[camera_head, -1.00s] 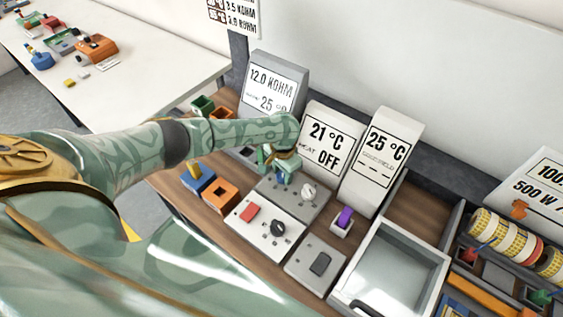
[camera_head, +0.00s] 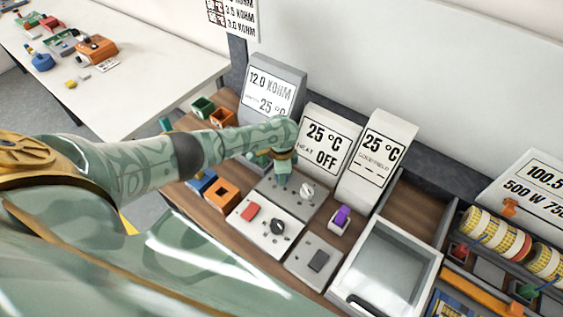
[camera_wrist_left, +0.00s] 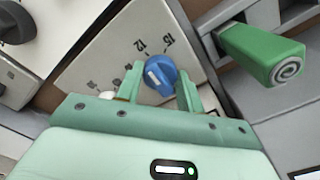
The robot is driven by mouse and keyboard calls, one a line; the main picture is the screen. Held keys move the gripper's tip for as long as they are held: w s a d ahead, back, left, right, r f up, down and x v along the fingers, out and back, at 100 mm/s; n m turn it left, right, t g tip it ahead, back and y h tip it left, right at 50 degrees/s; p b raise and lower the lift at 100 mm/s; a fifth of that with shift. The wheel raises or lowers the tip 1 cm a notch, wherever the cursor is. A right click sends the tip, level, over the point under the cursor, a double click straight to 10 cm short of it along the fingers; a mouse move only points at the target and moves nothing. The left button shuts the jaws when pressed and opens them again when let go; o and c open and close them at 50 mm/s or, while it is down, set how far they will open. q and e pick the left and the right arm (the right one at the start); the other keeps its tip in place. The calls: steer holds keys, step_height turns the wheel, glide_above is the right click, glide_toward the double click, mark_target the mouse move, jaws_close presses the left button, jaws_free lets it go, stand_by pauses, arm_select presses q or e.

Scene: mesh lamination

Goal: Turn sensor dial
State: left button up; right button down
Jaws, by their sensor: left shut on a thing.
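The blue sensor dial (camera_wrist_left: 161,72) shows in the left wrist view, on a light panel with printed numbers such as 12 and 15 around it. A white mark runs across its face. My left gripper (camera_wrist_left: 158,88) has its two green fingers on either side of the dial and is shut on it. In the head view my left gripper (camera_head: 282,172) reaches down onto the grey control panel (camera_head: 277,194), and its fingers mostly hide the dial. My right gripper is in neither view.
Upright displays read 12.0 KOHM (camera_head: 270,86), 25 °C with OFF (camera_head: 325,142) and 25 °C (camera_head: 379,150). A white knob (camera_head: 307,191), a black knob (camera_head: 277,227) and a purple switch (camera_head: 342,216) stand near the gripper. A green handle (camera_wrist_left: 262,52) sits right of the dial.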

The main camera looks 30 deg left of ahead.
arm_select(q)
steer(key=shift+d, duration=0.1)
stand_by(0.4)
steer(key=o, duration=1)
step_height(320, 180, up, 16)
steer(key=p, duration=0.6)
steer(key=shift+r, duration=0.2)
steer(key=shift+f, duration=0.1)
